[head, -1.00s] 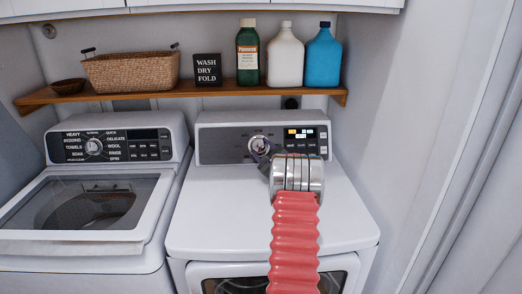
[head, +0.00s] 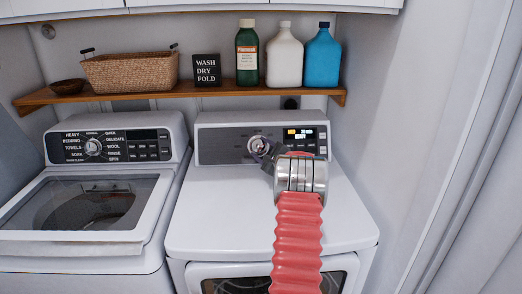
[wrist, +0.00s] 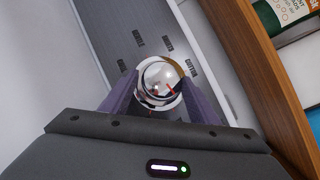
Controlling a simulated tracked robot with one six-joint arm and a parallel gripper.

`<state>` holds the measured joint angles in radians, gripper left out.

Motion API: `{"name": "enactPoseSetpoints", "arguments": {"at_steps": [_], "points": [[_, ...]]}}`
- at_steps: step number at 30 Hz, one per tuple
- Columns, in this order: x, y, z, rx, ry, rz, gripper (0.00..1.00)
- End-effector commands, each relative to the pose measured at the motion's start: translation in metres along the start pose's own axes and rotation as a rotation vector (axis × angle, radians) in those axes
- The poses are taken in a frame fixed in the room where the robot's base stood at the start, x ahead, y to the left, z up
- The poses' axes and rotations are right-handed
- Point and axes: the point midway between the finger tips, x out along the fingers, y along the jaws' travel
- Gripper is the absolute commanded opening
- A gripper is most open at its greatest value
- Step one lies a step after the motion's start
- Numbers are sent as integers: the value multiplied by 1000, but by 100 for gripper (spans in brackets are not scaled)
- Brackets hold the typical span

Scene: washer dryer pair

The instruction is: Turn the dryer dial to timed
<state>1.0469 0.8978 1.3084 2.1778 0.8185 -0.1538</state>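The dryer dial (head: 257,144) is a round chrome knob on the dark control panel of the right-hand machine. In the wrist view the dial (wrist: 160,80) has a red mark on its face and a pale ring around it. My gripper (head: 264,149) reaches the dial from the front right. In the wrist view its two purple fingers flank the knob, close against its sides, and my gripper (wrist: 160,90) appears shut on it.
A lit display (head: 301,133) sits right of the dial. The washer (head: 70,252) stands to the left. A wooden shelf (head: 215,91) above holds a basket (head: 130,72), a sign (head: 207,69) and bottles (head: 284,58). The dryer's white top (head: 220,215) is clear.

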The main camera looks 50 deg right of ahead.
Motion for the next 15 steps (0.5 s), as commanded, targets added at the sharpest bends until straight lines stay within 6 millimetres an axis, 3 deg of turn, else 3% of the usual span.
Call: {"name": "enactPoseSetpoints", "arguments": {"at_steps": [6,15], "points": [[0,0,0,0,1,-1,69],[-2,-2,0,1,1,-3,69]]}}
